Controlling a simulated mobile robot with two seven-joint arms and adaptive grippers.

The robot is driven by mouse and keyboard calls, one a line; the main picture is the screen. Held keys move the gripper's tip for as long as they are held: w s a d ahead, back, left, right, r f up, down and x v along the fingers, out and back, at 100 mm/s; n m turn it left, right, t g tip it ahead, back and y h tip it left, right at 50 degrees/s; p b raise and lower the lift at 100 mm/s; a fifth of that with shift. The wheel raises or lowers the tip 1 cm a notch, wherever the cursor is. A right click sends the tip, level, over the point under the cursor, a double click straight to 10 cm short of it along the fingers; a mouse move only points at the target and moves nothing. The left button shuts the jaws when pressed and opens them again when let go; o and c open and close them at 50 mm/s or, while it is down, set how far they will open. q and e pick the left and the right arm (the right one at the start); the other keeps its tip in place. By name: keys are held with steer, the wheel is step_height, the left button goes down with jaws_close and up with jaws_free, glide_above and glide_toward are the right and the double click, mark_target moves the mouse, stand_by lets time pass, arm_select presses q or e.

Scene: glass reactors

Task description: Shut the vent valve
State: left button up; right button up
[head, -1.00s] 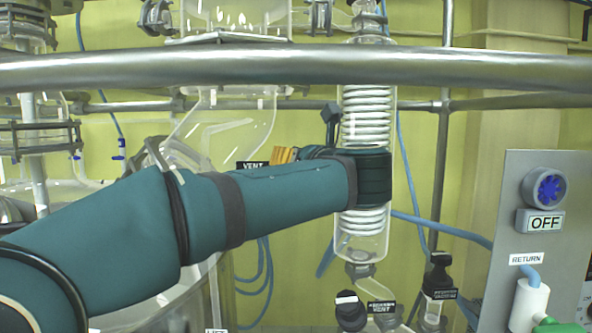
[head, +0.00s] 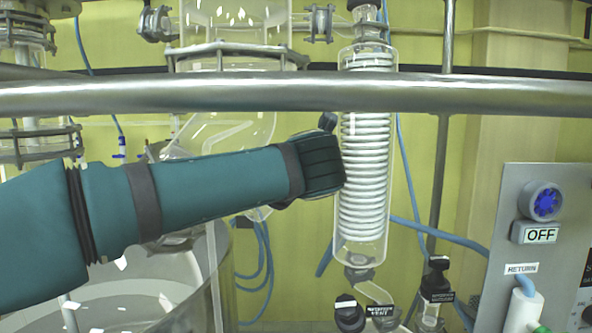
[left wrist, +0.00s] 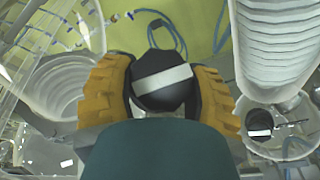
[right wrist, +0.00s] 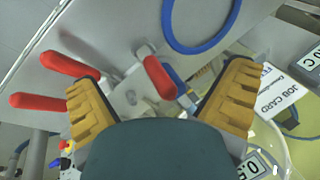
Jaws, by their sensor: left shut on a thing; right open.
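The black round knob with a white bar (left wrist: 163,78) sits between the orange fingers of my left gripper (left wrist: 165,92) in the left wrist view. The gripper is shut on it, and the white bar lies slightly tilted across the view. I take this knob to be the vent valve's; no label is readable in that view.
A glass coil condenser (head: 364,190) stands right beside my left wrist. Below it are a black knob (head: 348,315) labelled as a receiver vent and another dark valve (head: 437,277). A metal rail (head: 440,95) crosses in front. A panel (head: 560,190) marked OFF stands right.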

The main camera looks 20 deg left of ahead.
stand_by(0.3)
arm_select(q)
steer(key=o, duration=1.2)
steer(key=shift+s, duration=0.1)
steer(key=v, duration=1.2)
steer(key=shift+d, duration=0.1)
